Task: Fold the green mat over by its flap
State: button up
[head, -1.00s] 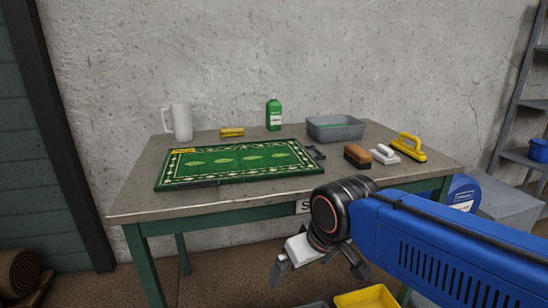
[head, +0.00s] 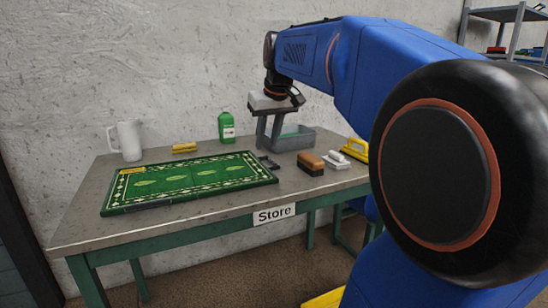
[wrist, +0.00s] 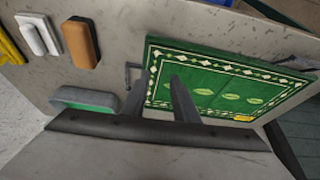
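The green mat (head: 190,180), with a cream patterned border and leaf shapes, lies flat on the table; it also shows in the wrist view (wrist: 218,88). A yellow tag (head: 131,171) is at its far left corner and a dark strip (head: 150,205) on its front edge. A dark bracket-like piece (head: 268,162) is at its right edge; I cannot tell whether this is the flap. My gripper (head: 268,143) points down above the table, beyond the mat's right end. Its two fingers are apart, with nothing seen between them. In the wrist view the fingers (wrist: 165,75) overlap the mat's near end.
A brown brush (head: 311,163), a white brush (head: 338,160) and a yellow scrubber (head: 355,149) lie to the right. A green bottle (head: 227,127), yellow brush (head: 185,148) and white mug (head: 126,141) stand along the back.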

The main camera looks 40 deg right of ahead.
send_near(273, 160)
jog(key=shift+m, duration=0.3)
jog(key=x, duration=0.7)
jog(key=shift+f, duration=0.4)
grip_shut()
dwell(1.3)
